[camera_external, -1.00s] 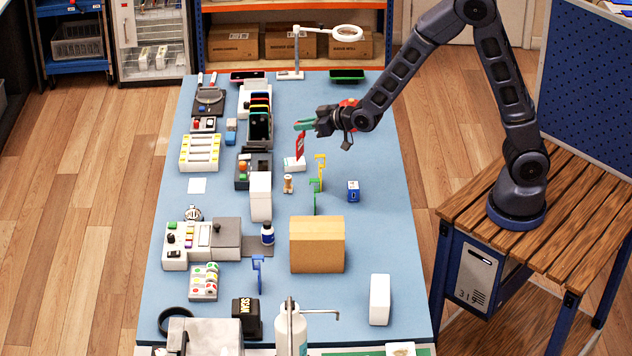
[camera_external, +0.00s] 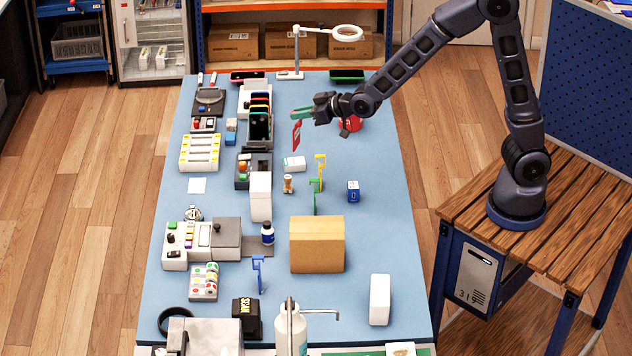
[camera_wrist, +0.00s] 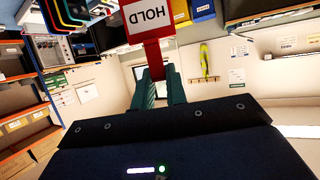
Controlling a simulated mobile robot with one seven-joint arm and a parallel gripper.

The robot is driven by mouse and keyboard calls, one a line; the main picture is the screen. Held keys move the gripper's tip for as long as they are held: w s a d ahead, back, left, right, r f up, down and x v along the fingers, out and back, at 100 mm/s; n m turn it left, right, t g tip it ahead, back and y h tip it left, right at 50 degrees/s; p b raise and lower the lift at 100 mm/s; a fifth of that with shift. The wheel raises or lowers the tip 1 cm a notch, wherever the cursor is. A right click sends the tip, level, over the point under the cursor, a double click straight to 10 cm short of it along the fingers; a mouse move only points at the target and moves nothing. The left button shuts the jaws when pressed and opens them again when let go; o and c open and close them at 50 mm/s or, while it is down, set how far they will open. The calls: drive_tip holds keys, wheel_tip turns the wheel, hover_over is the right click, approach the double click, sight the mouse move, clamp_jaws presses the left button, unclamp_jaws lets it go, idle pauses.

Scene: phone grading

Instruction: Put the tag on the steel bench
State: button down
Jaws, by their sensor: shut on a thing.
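The red tag (camera_external: 296,134) hangs below my gripper (camera_external: 298,114), which is shut on it. In the wrist view the tag (camera_wrist: 147,22) has a white label reading HOLD, upside down, and its narrow red end lies between the green fingers of my gripper (camera_wrist: 158,75). The tag is held over the far half of a long blue-topped bench (camera_external: 385,215). It appears raised above the top and apart from the white box below it. I cannot tell whether this bench is steel.
A white box (camera_external: 293,164), a small brown bottle (camera_external: 288,184) and yellow (camera_external: 320,168) and green stands are near the tag. A phone rack (camera_external: 259,127) is to its left. A red round thing (camera_external: 351,122) is below my wrist. Bare blue surface lies on the right side.

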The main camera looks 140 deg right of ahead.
drive_tip(key=w+a+f+n+t+y, duration=0.2)
drive_tip(key=w+a+f+n, duration=0.1)
drive_tip(key=w+a, duration=0.9)
drive_tip(key=w+a+f+n+t+y, duration=0.2)
drive_tip(key=w+a+t, duration=0.1)
drive_tip(key=w+a, duration=0.95)
drive_tip(key=w+a+f+n+t+y, duration=0.1)
drive_tip(key=w+a+f+n, duration=0.15)
drive_tip(key=a, duration=0.85)
drive_tip(key=w+a+f+n+y, duration=0.1)
drive_tip(key=w+a+f+y, duration=0.2)
drive_tip(key=a, duration=0.7)
drive_tip(key=w+a+f+n+t, duration=0.1)
drive_tip(key=w+a+f, duration=0.25)
drive_tip(key=a, duration=0.75)
drive_tip(key=w+a+r+n+y, duration=0.2)
drive_tip(key=w+a+n+y, duration=0.3)
drive_tip(key=w, duration=0.6)
wheel_tip(320, 180, down, 6)
drive_tip(key=a+m, duration=0.1)
drive_tip(key=shift+f+t+h, duration=0.2)
drive_tip(key=shift+t+h, duration=0.1)
drive_tip(key=shift+f+m, duration=0.25)
drive_tip(key=shift+f, duration=0.1)
drive_tip(key=c, duration=1.8)
unclamp_jaws()
drive_tip(key=o, duration=0.5)
drive_tip(key=shift+c, duration=0.2)
